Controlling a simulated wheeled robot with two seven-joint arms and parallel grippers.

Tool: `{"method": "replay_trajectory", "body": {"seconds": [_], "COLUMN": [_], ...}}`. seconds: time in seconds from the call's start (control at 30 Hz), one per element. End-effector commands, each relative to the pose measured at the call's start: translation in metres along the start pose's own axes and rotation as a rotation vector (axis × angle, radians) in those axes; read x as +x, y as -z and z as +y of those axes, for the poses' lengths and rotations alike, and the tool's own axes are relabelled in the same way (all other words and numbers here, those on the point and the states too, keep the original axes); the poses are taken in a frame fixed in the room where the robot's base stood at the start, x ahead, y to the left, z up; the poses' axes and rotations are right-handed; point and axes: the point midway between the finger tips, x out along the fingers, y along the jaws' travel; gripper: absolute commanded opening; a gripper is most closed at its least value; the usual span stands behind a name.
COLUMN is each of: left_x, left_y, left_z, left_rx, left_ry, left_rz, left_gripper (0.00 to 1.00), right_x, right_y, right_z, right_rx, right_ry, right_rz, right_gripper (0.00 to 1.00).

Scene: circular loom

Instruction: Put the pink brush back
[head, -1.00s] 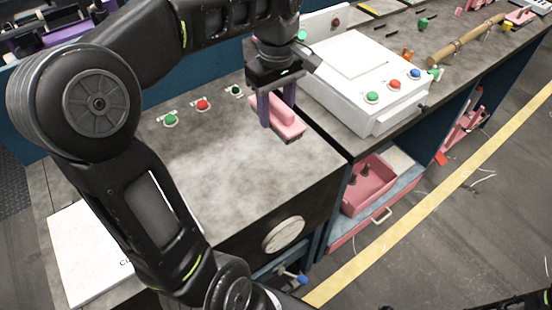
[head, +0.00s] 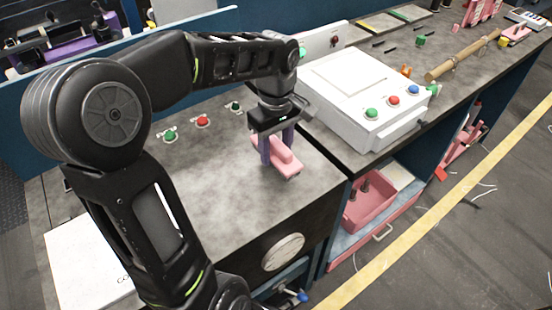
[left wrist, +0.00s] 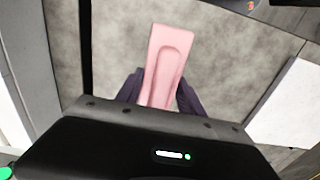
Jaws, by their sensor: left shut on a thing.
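The pink brush (head: 288,160) is held between the dark fingers of my left gripper (head: 277,158), over the grey worktop of the near bench. Its pink back faces up, and its bristles are mostly hidden. I cannot tell whether its underside touches the worktop. In the left wrist view the pink brush (left wrist: 167,60) sticks out lengthwise between the two fingers of the left gripper (left wrist: 160,95), with the grey surface behind it. My right gripper is not in view.
A white control box (head: 350,90) with coloured buttons stands right of the brush. Green and red buttons (head: 203,122) are left. A pink tray (head: 362,212) with dark upright items sits in an open drawer (head: 345,258) below right. The worktop's front is clear.

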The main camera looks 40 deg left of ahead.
Motion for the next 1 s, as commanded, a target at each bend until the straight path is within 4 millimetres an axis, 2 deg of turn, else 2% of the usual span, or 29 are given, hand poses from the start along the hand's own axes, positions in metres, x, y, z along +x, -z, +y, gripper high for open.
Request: {"method": "replay_trajectory", "body": {"seconds": [0.23,0.53,0.93,0.97,1.0], "left_x": [0.002,0.036,0.042,0.04,0.04], "left_y": [0.0,0.0,0.0,0.0,0.0], "left_z": [0.0,0.0,0.0,0.0,0.0], "left_rx": [0.0,0.0,0.001,0.001,0.001], "left_ry": [0.0,0.0,-0.001,-0.001,-0.001], "left_rz": [0.0,-0.001,0.0,0.0,0.0], "left_gripper": [0.0,0.0,0.0,0.47,0.51], "right_x": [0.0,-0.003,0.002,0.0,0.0], "right_y": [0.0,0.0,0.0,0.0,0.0], "right_z": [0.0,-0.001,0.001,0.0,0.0], "right_rx": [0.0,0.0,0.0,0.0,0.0], "right_ry": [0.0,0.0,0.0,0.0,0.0], "right_rz": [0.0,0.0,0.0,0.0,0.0], "right_gripper": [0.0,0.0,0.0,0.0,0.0]}}
